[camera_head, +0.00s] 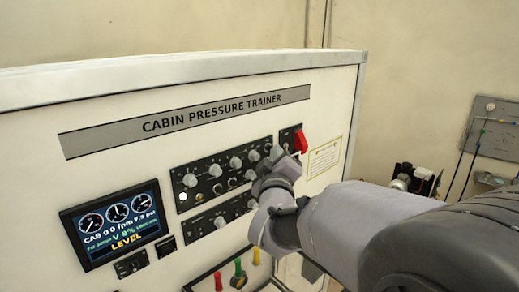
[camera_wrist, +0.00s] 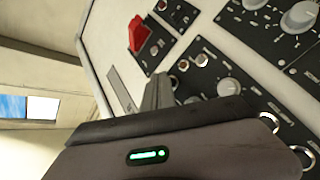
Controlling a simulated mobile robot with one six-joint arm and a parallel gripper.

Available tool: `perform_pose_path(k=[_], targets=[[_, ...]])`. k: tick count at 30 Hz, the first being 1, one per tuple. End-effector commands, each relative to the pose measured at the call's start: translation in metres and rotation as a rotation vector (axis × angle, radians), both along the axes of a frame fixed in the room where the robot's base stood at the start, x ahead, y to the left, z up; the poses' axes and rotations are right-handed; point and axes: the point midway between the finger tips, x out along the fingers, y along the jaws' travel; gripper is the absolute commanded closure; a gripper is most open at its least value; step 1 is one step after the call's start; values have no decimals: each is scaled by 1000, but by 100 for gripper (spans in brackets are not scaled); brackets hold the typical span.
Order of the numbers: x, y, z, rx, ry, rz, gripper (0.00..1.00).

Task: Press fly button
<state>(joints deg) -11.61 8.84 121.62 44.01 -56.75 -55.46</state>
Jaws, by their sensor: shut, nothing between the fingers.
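The white panel titled "CABIN PRESSURE TRAINER" (camera_head: 225,108) fills the left of the head view. Its black control plate (camera_head: 205,182) carries several grey knobs and small round buttons. A whitish round button (camera_head: 183,197) is at that plate's lower left. I cannot read which button is labelled fly. My gripper (camera_head: 274,162) is shut and empty, in front of the plate's right end. In the wrist view my shut fingers (camera_wrist: 158,90) point at the panel, beside small round controls (camera_wrist: 202,60). The fingers hide part of the panel; I cannot tell whether they touch it.
A red guarded switch (camera_head: 300,140) is right of my fingertips and also shows in the wrist view (camera_wrist: 138,34). A display (camera_head: 116,223) reading "LEVEL" is at lower left. Colored levers (camera_head: 238,268) stand below. A board with cables (camera_head: 495,125) is at far right.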

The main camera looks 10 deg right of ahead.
Motion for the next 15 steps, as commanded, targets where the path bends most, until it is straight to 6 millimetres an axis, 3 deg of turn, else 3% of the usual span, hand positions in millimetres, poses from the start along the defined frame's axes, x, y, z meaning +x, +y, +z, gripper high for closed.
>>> perform_pose_path(k=[15], targets=[[4,3,0,-1,-1,0,100]])
